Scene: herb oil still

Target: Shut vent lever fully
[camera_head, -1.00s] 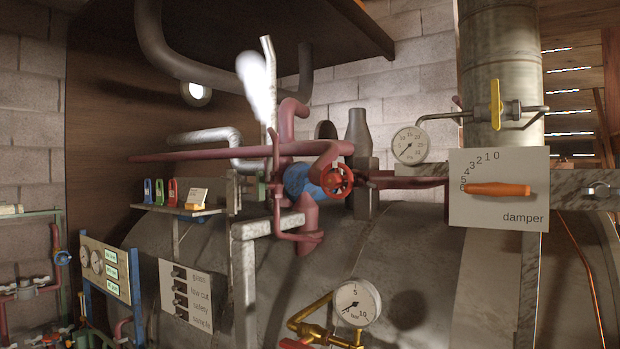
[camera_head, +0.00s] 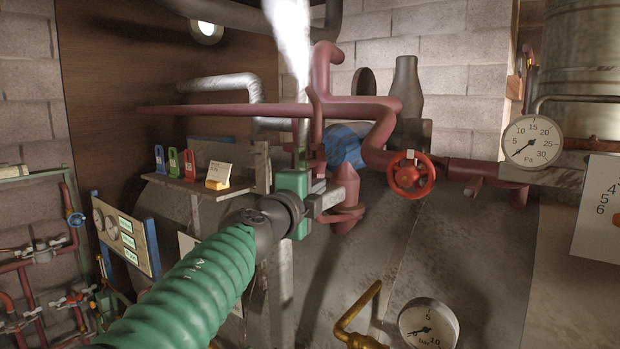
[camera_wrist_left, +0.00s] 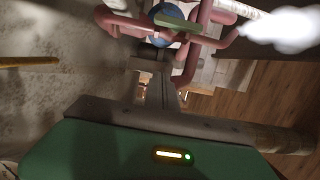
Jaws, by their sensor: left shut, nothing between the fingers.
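White steam (camera_head: 289,35) rises from a thin upright vent pipe (camera_head: 303,122) among the dull red pipes. I cannot tell for sure which part is the vent lever. A narrow green strip (camera_wrist_left: 177,22) shows near the blue round part in the left wrist view, and it may be the lever. My left gripper (camera_head: 335,196) is shut and empty, in front of the red pipework and below the vent pipe. Its fingers (camera_wrist_left: 160,88) also show in the left wrist view, apart from the green strip. The arm and hand hide what lies behind them. My right gripper is not in view.
A red handwheel (camera_head: 410,176) stands right of the gripper. A long red bar (camera_head: 210,110) runs across above the hand. A small shelf (camera_head: 200,192) with coloured tags is at left. Gauges (camera_head: 532,141) and a brass pipe (camera_head: 360,312) are at right and below.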

